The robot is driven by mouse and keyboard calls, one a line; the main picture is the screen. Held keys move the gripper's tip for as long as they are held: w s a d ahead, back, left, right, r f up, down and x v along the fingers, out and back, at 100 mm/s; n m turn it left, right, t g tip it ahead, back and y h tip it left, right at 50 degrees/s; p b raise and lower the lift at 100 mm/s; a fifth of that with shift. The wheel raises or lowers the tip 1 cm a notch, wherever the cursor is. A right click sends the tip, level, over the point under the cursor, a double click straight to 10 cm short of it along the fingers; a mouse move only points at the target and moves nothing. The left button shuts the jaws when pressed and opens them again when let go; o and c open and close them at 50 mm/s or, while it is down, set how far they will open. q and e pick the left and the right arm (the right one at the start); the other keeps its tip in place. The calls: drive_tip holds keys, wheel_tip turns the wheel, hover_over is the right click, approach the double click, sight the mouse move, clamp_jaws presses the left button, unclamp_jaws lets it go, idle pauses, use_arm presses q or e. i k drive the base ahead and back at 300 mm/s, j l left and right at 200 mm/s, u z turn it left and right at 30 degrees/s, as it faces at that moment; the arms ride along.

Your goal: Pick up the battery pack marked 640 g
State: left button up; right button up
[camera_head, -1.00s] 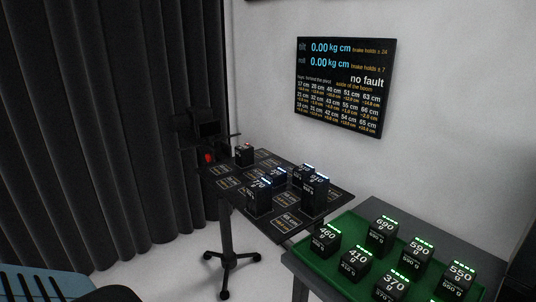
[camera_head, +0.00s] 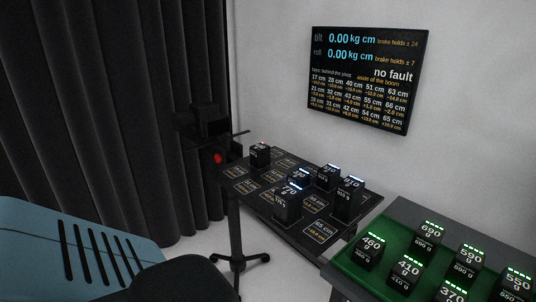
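I cannot read a 640 g mark on any pack. The green tray (camera_head: 345,265) at the lower right holds black packs with green lights, marked 690 (camera_head: 426,238), 590 (camera_head: 466,262), 550 (camera_head: 514,284), 460 (camera_head: 369,252), 410 (camera_head: 405,274) and 370 (camera_head: 451,292). The dark slotted board (camera_head: 262,212) in the middle carries several black packs with blue-white lights, among them a front one (camera_head: 288,206) and a tall one (camera_head: 347,202). Neither of my grippers shows.
The board stands on a wheeled stand (camera_head: 237,245). A small dark pack (camera_head: 260,155) sits at its far end, near a red knob (camera_head: 218,158). A blue slotted panel (camera_head: 75,250) fills the lower left.

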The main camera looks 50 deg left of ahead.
sight(260, 153)
drive_tip(key=k+j+z, duration=0.1)
drive_tip(key=j, duration=0.65)
drive_tip(key=k+j+z, duration=0.15)
drive_tip(key=j, duration=0.2)
drive_tip(key=k+j+z, duration=0.1)
drive_tip(key=j, duration=0.25)
drive_tip(key=k+j+z, duration=0.1)
drive_tip(key=j, duration=0.2)
drive_tip(key=k+j, duration=0.15)
drive_tip(key=j, duration=0.25)
drive_tip(key=k+j, duration=0.15)
drive_tip(key=j, duration=0.2)
drive_tip(key=k+j, duration=0.15)
drive_tip(key=j, duration=0.25)
drive_tip(key=k+j, duration=0.15)
drive_tip(key=j, duration=0.25)
